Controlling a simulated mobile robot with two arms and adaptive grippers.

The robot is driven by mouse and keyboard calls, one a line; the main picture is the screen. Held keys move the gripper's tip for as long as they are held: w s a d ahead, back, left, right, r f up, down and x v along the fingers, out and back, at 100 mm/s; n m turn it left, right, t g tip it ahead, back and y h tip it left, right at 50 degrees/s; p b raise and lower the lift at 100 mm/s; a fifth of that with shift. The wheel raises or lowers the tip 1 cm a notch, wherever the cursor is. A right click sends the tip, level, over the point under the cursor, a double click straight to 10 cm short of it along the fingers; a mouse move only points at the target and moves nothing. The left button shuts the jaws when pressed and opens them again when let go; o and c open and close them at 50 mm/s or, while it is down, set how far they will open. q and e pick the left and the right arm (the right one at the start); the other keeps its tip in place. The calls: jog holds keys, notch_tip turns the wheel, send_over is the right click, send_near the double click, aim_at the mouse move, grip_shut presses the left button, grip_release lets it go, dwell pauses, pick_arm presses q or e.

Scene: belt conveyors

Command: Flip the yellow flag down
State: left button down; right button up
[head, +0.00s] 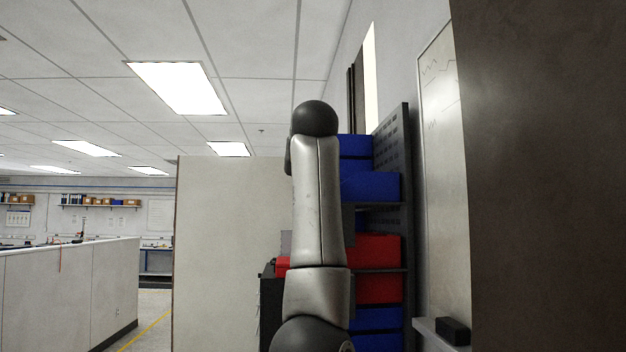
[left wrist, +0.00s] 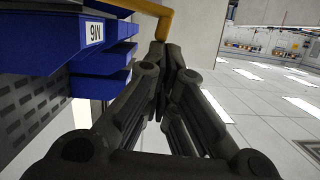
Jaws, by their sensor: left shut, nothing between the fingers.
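The yellow flag (left wrist: 165,22) shows at the top of the left wrist view as a thin bent yellow bar. One end runs off the top edge and the other comes down to my fingertips. My left gripper (left wrist: 162,56) is shut and empty, with its tips right by the lower end of the bar. I cannot tell whether they touch it. No yellow flag is visible in the head view, where my grey arm stands upright in the middle and no gripper shows. My right gripper is in neither view.
Blue bins (head: 370,186) and red bins (head: 379,288) hang on a dark perforated rack (head: 392,140) behind my arm. Blue bins (left wrist: 92,60) are close left of my gripper in the wrist view. A whiteboard (head: 442,180) is on the right wall. A low partition (head: 70,290) stands at left.

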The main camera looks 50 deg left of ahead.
pick_arm(q)
notch_tip(320, 180, down, 10)
jog(key=s+a+n+t+h+b, duration=0.1)
jog(key=n+t+b, duration=0.2)
jog(key=n+b, duration=0.4)
jog(key=n, duration=0.4)
jog(key=shift+t+h, duration=0.3)
jog(key=shift+t, duration=0.1)
jog(key=shift+a, duration=0.1)
